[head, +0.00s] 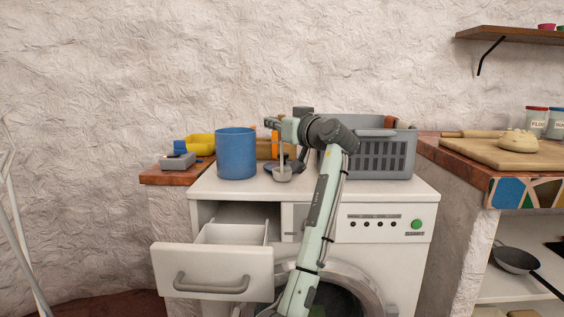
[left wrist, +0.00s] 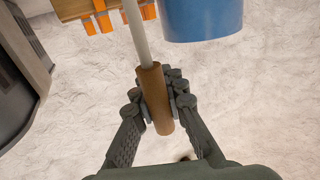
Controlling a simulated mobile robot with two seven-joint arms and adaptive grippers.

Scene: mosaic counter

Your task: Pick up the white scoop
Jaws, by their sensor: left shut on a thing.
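The white scoop shows in the head view as a small pale bowl (head: 282,174) below my left gripper (head: 275,124), over the top of the white washing machine (head: 234,190). Whether the bowl touches the top, I cannot tell. In the left wrist view, my left gripper (left wrist: 160,95) is shut on the scoop's brown handle (left wrist: 153,85). The white shaft (left wrist: 136,35) runs from the handle to the picture's top edge, and the bowl is out of that view. My right gripper is in neither view.
A blue bin (head: 236,154) stands left of the scoop. A grey basket (head: 385,155) stands to the right, behind my arm. A dark dish (head: 269,167) lies close by the scoop. The detergent drawer (head: 212,271) is pulled out. The front left of the machine top is clear.

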